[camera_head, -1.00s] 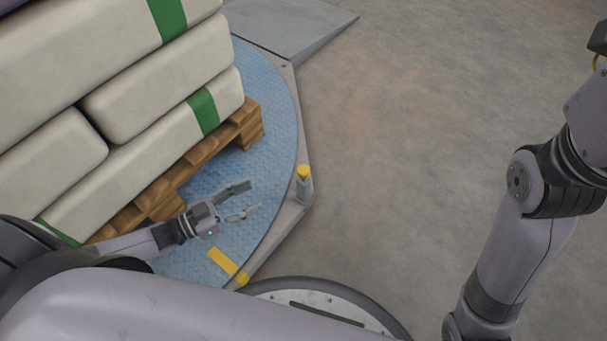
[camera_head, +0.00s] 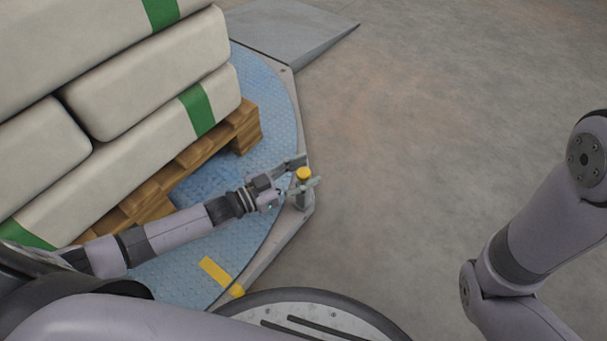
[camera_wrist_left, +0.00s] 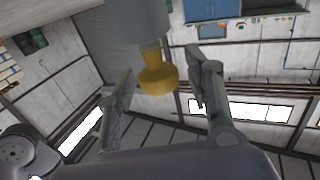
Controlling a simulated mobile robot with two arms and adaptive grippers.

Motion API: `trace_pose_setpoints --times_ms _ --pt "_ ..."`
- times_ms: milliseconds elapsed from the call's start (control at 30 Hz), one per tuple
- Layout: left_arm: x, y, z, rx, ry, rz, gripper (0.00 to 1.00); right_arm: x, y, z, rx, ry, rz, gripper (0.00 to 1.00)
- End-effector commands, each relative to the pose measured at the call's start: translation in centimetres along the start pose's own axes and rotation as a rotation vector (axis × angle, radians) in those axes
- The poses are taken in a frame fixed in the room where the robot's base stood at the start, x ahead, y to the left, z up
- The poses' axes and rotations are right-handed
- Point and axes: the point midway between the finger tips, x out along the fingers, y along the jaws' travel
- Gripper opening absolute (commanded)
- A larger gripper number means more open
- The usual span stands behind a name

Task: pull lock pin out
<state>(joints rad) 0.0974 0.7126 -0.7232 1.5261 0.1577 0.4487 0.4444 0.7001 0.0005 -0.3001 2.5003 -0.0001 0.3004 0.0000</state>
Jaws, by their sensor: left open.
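The lock pin (camera_head: 303,174) has a yellow knob and stands in a grey housing (camera_head: 303,199) at the edge of the round blue turntable (camera_head: 222,262). My left gripper (camera_head: 304,172) is open, with one finger on either side of the yellow knob. In the left wrist view the yellow knob (camera_wrist_left: 158,76) sits between the two open fingers, with the grey housing (camera_wrist_left: 140,18) beyond it. A gap shows on both sides of the knob there. My right arm is at the right of the head view, and its gripper is out of frame.
A wooden pallet (camera_head: 152,192) with stacked white sacks (camera_head: 150,75) banded in green stands on the turntable, left of my left arm. A grey ramp (camera_head: 283,27) lies at the back. The concrete floor (camera_head: 430,120) to the right is clear.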

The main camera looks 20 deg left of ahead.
Motion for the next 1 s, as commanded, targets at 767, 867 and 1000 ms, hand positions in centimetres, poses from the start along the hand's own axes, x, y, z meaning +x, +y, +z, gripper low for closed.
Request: trace_pose_setpoints --times_ms 767,867,1000 --pt "0.04 0.01 0.02 0.0 -0.001 0.0 0.13 0.02 -0.02 -0.05 0.0 0.001 -0.001 0.0" --pt "0.03 0.02 0.02 0.0 -0.001 0.0 0.06 0.02 -0.02 -0.05 0.0 0.001 -0.001 0.0" --pt "0.03 0.02 0.03 0.0 -0.001 0.0 0.0 0.02 -0.02 -0.05 0.0 0.001 -0.001 0.0"
